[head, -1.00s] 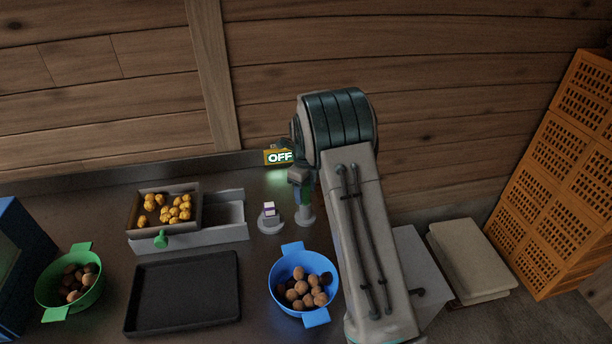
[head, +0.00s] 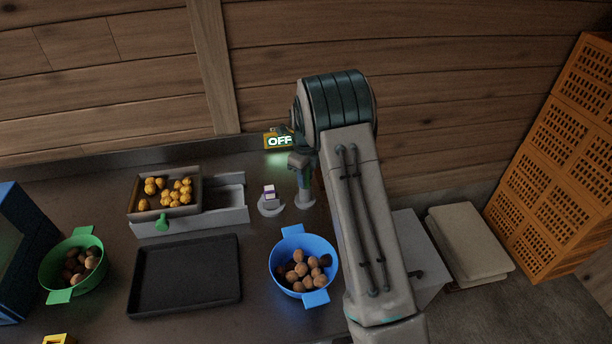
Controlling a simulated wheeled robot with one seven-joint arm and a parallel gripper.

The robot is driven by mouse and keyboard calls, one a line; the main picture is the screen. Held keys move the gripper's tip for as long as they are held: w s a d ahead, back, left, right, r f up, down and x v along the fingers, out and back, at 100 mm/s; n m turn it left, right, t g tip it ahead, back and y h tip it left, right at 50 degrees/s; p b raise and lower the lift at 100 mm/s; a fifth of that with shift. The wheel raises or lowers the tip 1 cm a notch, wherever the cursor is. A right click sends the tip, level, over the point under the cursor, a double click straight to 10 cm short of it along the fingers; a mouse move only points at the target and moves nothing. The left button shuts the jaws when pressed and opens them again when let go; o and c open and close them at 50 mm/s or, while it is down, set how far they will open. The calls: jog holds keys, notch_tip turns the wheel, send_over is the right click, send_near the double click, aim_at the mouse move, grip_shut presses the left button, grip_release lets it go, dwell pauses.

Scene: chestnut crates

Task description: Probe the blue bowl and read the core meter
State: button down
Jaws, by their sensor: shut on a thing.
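The blue bowl (head: 277,268) holds several brown chestnuts and stands on the counter's right part. The core meter (head: 279,141) is a yellow box at the back wall whose lit display reads OFF. My gripper (head: 303,178) is behind the bowl, in front of the meter and partly hidden by my arm. It is shut on a slim upright thing, apparently the probe, above a pale round stand (head: 305,202). I cannot tell whether the probe's lower end is inside the stand.
A small white-and-purple item on a round base (head: 270,206) is left of the stand. A black tray (head: 185,275), green bowl (head: 47,269) and drawer of yellow pieces (head: 133,205) lie farther left. Orange crates (head: 545,160) stand right.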

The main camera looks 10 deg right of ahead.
jog(key=shift+r+p, duration=0.35)
jog(key=shift+r, duration=0.25)
jog(key=c, duration=1.8)
grip_release()
grip_shut()
jog(key=shift+r+p, duration=1.9)
jog(key=shift+r, duration=1.2)
jog(key=shift+d+r, duration=0.1)
